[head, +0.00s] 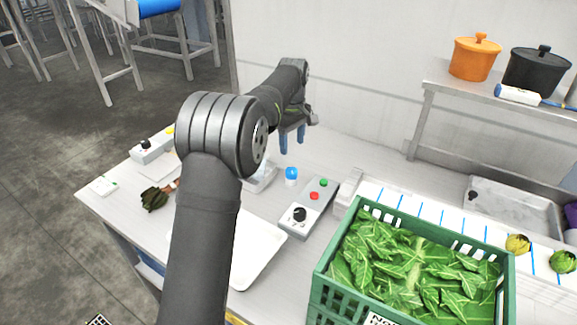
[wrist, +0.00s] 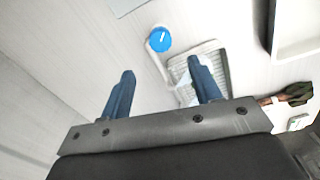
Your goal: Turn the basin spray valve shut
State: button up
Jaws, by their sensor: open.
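The spray valve has a round blue knob (head: 291,174) with a white base, standing on the table in the middle of the head view. The blue knob (wrist: 159,39) shows from above in the wrist view, with a white line across its top. My gripper (head: 292,142) has two blue fingers, is open and empty, and hangs above and behind the knob. In the wrist view the fingertips of my gripper (wrist: 167,78) are apart, and the knob lies beyond them, not between them. A pale basin with a ribbed or grated floor (wrist: 213,75) lies beside the knob, partly hidden by a finger.
A control box (head: 309,207) with red and green buttons and a black dial stands near the knob. A green crate of leaves (head: 327,262) is at the front right. A white tray (head: 262,252) and a dark leafy bunch (head: 155,198) lie left. A shelf with pots (head: 474,58) is at back right.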

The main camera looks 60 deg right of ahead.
aim_at(292, 170)
notch_tip(292, 170, down, 10)
jog(key=shift+f, duration=0.15)
dwell(0.3)
jog(key=c, duration=1)
